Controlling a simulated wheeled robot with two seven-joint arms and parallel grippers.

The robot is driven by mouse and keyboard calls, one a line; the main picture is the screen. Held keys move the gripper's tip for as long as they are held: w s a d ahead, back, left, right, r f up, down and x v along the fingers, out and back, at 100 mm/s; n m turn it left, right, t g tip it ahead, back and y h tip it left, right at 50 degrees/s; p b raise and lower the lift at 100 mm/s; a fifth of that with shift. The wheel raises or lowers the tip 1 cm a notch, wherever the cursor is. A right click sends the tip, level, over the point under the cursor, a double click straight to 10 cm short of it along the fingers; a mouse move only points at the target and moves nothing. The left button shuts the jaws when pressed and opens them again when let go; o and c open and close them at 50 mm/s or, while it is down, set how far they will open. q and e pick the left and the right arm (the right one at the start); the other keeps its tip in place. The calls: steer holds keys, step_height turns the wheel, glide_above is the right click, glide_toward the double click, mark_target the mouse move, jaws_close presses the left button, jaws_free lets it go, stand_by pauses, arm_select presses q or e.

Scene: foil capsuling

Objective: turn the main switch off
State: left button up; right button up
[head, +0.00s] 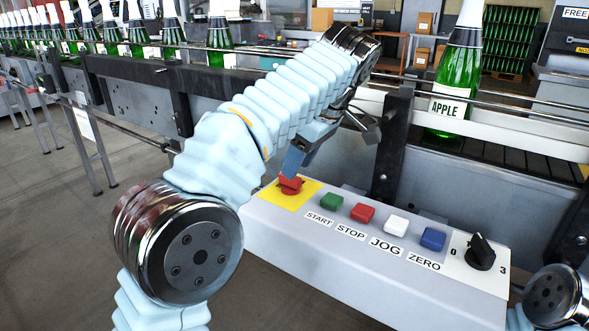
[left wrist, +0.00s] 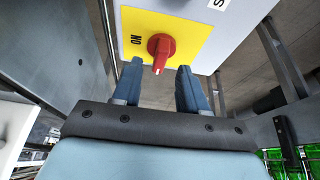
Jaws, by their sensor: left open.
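The main switch is a red rotary knob (head: 290,184) on a yellow plate (head: 272,194) at the left end of the grey control box (head: 345,262). In the left wrist view the red knob (left wrist: 161,46) sits on the yellow plate (left wrist: 188,32) beside the word ON, with its handle pointing down toward my gripper. My left gripper (head: 298,160) is just above the knob in the head view. In the left wrist view its open fingers (left wrist: 160,70) stand either side of the handle's lower end, with gaps and no visible contact. My right gripper is out of view.
Green START (head: 332,202), red STOP (head: 362,213), white JOG (head: 397,224) and blue ZERO (head: 433,239) buttons line the box. A black selector (head: 480,251) is at its right end. Behind runs a conveyor with green bottles (head: 452,85) and metal rails.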

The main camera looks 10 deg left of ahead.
arm_select(q)
steer(key=s+d, duration=0.1)
steer(key=d, duration=0.2)
steer(key=s+d, duration=0.1)
steer(key=d, duration=0.3)
steer(key=s+d, duration=0.2)
steer(key=d, duration=0.2)
steer(key=shift+d+f, duration=0.1)
steer(key=shift+f, duration=0.05)
